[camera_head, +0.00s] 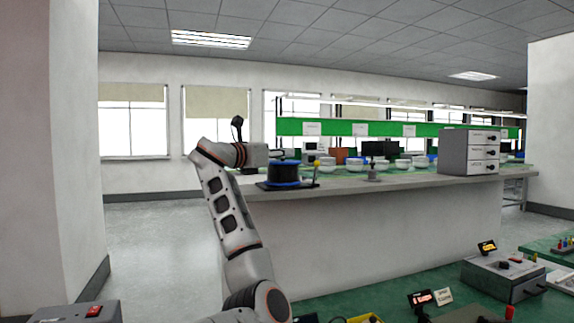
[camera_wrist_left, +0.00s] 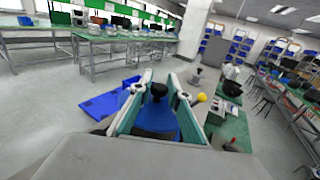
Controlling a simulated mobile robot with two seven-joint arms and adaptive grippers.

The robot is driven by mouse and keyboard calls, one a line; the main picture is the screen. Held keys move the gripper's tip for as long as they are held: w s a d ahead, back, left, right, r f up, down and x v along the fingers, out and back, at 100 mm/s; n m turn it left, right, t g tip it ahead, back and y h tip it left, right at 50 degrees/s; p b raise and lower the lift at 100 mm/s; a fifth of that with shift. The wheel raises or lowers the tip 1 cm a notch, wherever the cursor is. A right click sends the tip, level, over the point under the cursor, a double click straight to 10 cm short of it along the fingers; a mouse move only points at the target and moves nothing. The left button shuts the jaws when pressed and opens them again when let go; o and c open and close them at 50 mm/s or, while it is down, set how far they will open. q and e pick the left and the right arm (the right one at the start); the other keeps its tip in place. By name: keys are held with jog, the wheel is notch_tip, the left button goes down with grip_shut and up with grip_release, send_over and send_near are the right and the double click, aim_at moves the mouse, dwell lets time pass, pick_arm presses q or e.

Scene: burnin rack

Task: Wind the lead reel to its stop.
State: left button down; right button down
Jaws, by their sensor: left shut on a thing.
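The lead reel (camera_head: 284,174), a dark drum with blue rims, sits on a flat black base on the grey counter. A small post with a yellow ball (camera_head: 316,164) stands at the base's right side. My left gripper (camera_head: 279,154) is just above the reel, reaching in from the left. In the left wrist view its two fingers (camera_wrist_left: 158,88) are closed about a black knob (camera_wrist_left: 158,91) over the blue reel (camera_wrist_left: 163,123). The yellow ball (camera_wrist_left: 202,97) shows to the right of the fingers. My right gripper is out of view.
The counter (camera_head: 400,184) carries a small grey post (camera_head: 373,170) right of the reel and a grey drawer cabinet (camera_head: 468,152) at its right end. White bowl-like items line the bench behind. A grey box (camera_head: 503,275) with switches stands on the green bench at lower right.

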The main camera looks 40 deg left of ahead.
pick_arm(q)
jog(key=m+h, duration=0.1)
jog(key=h, duration=0.1)
jog(key=shift+m+h, duration=0.3)
jog(key=shift+h, duration=0.1)
jog(key=shift+r+m+h, duration=0.15)
jog(key=shift+m+h, duration=0.75)
jog(key=shift+h, duration=0.3)
jog(key=m+g+h, duration=0.1)
jog(key=h, duration=0.1)
jog(key=shift+m+h+p, duration=0.4)
jog(key=shift+m+g+h, duration=0.5)
jog(key=shift+h, duration=0.2)
jog(key=shift+m+g+h+p, duration=0.5)
jog(key=shift+m+h+p, duration=0.1)
jog(key=shift+h, duration=0.2)
jog(key=shift+f+h, duration=0.25)
jog(key=shift+h, duration=0.05)
jog(key=c, duration=2)
grip_release()
jog(key=shift+w, duration=0.1)
jog(key=shift+o, duration=0.2)
jog(key=shift+r, duration=0.1)
